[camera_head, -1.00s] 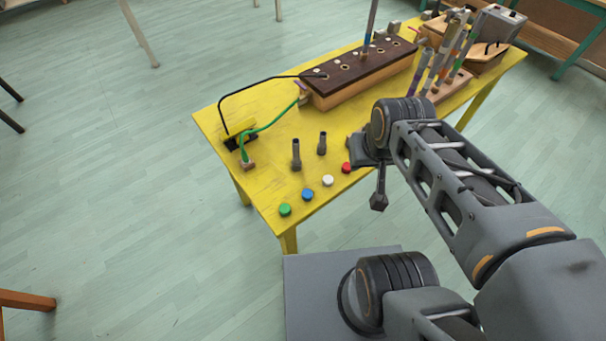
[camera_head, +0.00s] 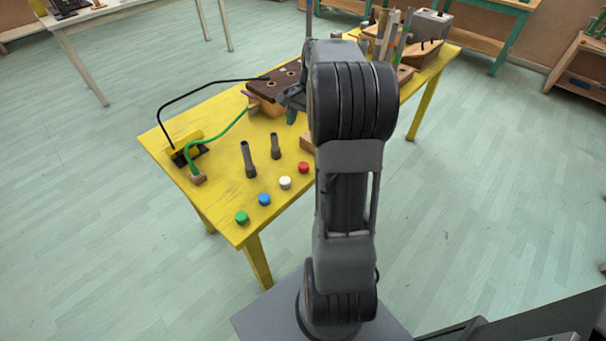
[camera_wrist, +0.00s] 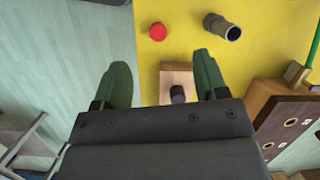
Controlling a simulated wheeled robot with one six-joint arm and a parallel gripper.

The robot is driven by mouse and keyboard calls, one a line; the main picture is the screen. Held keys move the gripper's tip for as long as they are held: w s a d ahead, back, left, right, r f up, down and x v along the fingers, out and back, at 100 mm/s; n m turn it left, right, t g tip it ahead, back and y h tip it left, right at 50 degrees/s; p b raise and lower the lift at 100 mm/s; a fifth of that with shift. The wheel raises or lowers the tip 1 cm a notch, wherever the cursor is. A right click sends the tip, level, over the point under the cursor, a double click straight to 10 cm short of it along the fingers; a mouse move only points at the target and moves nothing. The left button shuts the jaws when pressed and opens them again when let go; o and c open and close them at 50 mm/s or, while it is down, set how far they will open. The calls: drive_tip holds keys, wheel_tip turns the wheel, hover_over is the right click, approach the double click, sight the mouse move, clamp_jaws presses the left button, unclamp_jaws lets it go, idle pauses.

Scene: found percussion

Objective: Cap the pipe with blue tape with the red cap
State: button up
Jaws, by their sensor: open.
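The red cap (camera_head: 303,168) lies on the yellow table, at the right end of a row of caps. It also shows in the wrist view (camera_wrist: 158,31), beyond my gripper. My gripper (camera_wrist: 163,78) is open and empty, its two dark green fingers apart above a wooden block (camera_wrist: 165,76) with a dark round piece. In the head view my arm covers most of the gripper. I cannot make out the pipe with blue tape now; my arm hides part of the long dark-topped box and the pipe rack.
Green (camera_head: 242,217), blue (camera_head: 264,199) and white (camera_head: 285,183) caps line the table's near edge. Two short dark pipes (camera_head: 249,160) stand behind them. A dark-topped box (camera_head: 283,80), a green cable (camera_head: 222,133) and upright pipes (camera_head: 404,38) stand farther back.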

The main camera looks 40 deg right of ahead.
drive_tip(key=m+y+b, duration=0.1)
drive_tip(key=m, duration=0.1)
approach(302, 166)
drive_tip(key=b+x, duration=0.1)
drive_tip(key=x, duration=0.1)
drive_tip(key=shift+f, duration=0.4)
drive_tip(key=shift+x, duration=3.25)
drive_tip(key=shift+a, duration=0.15)
drive_tip(key=c, duration=1)
drive_tip(key=shift+r, duration=0.2)
